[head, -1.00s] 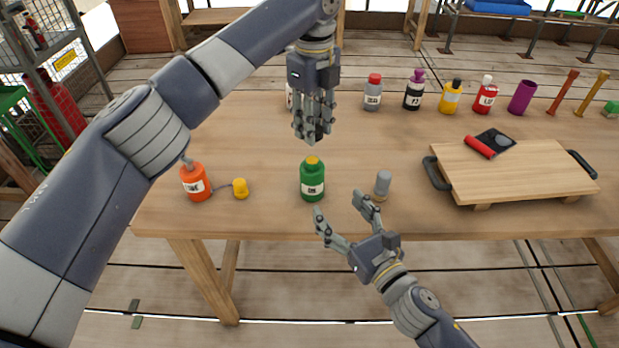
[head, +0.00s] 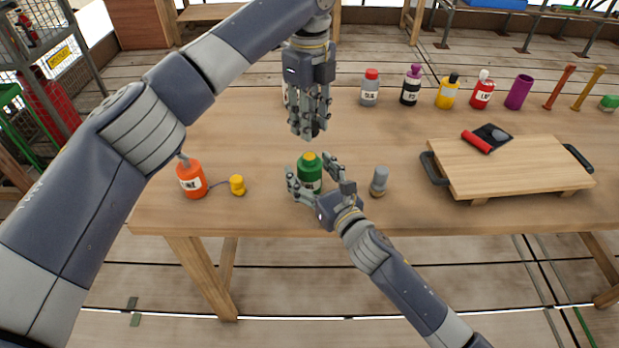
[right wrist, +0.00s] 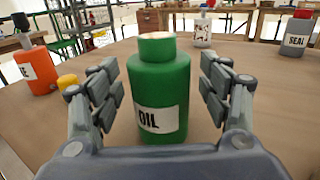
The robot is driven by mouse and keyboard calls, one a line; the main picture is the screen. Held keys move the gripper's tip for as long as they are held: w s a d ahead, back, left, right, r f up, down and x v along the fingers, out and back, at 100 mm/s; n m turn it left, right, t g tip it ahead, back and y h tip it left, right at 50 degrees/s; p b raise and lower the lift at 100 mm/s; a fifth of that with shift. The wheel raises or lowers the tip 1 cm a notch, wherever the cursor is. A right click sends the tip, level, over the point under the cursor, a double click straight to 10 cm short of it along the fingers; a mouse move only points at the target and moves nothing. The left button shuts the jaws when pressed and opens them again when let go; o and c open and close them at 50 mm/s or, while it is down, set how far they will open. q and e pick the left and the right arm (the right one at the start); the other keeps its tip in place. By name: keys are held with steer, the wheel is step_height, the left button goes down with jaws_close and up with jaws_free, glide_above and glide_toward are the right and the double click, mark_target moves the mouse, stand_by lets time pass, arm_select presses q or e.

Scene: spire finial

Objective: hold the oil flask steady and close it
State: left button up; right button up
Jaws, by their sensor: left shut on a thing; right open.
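The green oil flask (head: 311,178) stands upright on the table, its "OIL" label facing me in the right wrist view (right wrist: 163,95). Its top looks yellow in the head view and pale in the right wrist view; no separate cap is clear there. My right gripper (head: 309,170) is open around the flask, with a finger on each side. In the right wrist view (right wrist: 160,80), gaps show between fingers and flask. My left gripper (head: 309,130) points down above and behind the flask. It is shut on a small dark thing (head: 317,129), mostly hidden by the fingers.
An orange bottle (head: 191,178) and yellow cap (head: 237,185) stand left of the flask. A grey capped piece (head: 379,181) stands close on the right. A wooden board (head: 510,170) lies further right. Several bottles line the back, including a grey one (head: 370,90).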

mark_target(310, 156)
steer(key=shift+w, duration=0.15)
steer(key=c, duration=1.6)
arm_select(q)
steer(key=shift+f, duration=2.45)
steer(key=shift+f, duration=0.9)
steer(key=shift+f, duration=0.55)
arm_select(e)
jaws_close()
